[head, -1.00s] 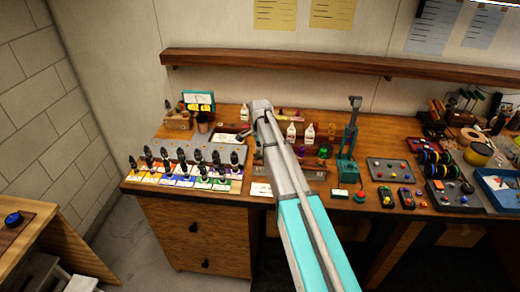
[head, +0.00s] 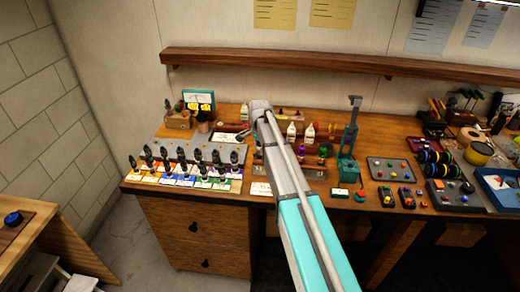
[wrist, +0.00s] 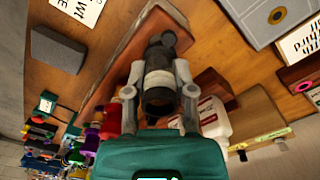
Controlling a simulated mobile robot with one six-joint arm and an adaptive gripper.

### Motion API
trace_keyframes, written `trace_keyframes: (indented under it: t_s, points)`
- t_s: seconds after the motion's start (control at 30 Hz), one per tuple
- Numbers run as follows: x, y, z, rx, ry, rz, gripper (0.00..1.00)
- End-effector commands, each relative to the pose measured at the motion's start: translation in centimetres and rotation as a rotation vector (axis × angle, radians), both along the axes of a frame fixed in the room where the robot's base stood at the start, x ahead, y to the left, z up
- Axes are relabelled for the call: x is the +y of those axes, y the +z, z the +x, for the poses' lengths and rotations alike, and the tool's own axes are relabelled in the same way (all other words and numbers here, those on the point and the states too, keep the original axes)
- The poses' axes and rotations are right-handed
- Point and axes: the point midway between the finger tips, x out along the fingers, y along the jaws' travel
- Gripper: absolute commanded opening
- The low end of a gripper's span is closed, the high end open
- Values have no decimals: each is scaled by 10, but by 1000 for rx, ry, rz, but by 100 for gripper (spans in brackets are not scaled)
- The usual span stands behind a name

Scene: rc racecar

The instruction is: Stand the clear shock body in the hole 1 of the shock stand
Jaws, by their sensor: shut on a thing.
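In the wrist view my gripper (wrist: 158,92) is shut on a small upright-looking cylinder, dark at its ends with a pale grey, see-through-looking band, which I take as the clear shock body (wrist: 159,82). A long brown wooden block (wrist: 118,62), apparently the shock stand, lies beneath and beside it. The cylinder overlaps the block in the picture; I cannot tell whether they touch. Hole 1 is not visible. Red, orange, purple and green bodies show to the left.
White bottles (head: 291,132) stand behind the stand. A green press (head: 346,165) stands to its right. Several dark shocks on coloured cards (head: 198,180) fill the bench's left front. A white bottle (wrist: 214,120) is close to my right finger in the wrist view.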

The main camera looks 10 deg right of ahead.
Motion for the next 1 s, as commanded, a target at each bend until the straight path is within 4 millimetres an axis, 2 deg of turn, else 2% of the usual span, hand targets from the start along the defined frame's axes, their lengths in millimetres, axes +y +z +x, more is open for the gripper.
trace_keyframes:
  t_s: [1.0]
  points:
    - [-1,-20,0,0,-1,0,1]
